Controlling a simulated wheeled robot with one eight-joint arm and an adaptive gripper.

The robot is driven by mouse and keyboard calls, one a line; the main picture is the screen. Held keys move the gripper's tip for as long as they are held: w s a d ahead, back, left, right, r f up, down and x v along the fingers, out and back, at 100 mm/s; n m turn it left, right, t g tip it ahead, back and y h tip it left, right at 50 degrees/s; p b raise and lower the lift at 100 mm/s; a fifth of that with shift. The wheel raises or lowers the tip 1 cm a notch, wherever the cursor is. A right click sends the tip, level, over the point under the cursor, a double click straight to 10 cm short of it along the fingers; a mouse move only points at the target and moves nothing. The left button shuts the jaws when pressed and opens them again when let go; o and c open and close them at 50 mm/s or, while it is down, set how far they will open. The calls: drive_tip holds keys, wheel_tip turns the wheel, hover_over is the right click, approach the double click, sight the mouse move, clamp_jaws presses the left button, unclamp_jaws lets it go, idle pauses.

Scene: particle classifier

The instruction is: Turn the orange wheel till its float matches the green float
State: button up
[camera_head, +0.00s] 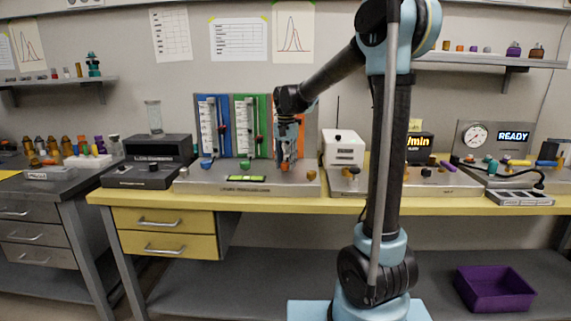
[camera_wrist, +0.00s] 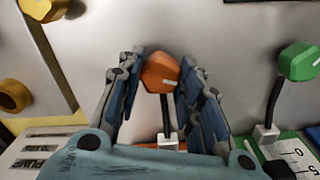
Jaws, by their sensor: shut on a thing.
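The orange wheel (camera_wrist: 160,72) sits between the two fingers of my gripper (camera_wrist: 158,60), which is closed on it, in the wrist view. In the head view my gripper (camera_head: 286,155) reaches down to the orange wheel (camera_head: 285,167) in front of the orange panel (camera_head: 309,132). My gripper and arm hide most of that panel, so its float cannot be made out. The green panel (camera_head: 264,112) stands just left, with a small dark red float (camera_head: 258,140) in its tube. The green wheel (camera_head: 245,164) is below it, and also shows in the wrist view (camera_wrist: 298,62).
The blue panel (camera_head: 203,112) and blue wheel (camera_head: 206,163) are further left on the same metal base. A white box (camera_head: 343,149) stands close on the right. A glass vessel on a black device (camera_head: 155,148) is at the left. A purple bin (camera_head: 494,288) lies below right.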

sight(286, 162)
drive_tip(key=n, duration=0.6)
drive_tip(key=shift+w, duration=0.15)
drive_tip(key=n, duration=0.6)
drive_tip(key=shift+n, duration=0.4)
idle(0.3)
drive_tip(key=o, duration=1.1)
drive_tip(key=shift+c, duration=0.2)
drive_tip(key=shift+r, duration=0.15)
wheel_tip(286, 162, up, 12)
drive_tip(key=shift+f, duration=0.2)
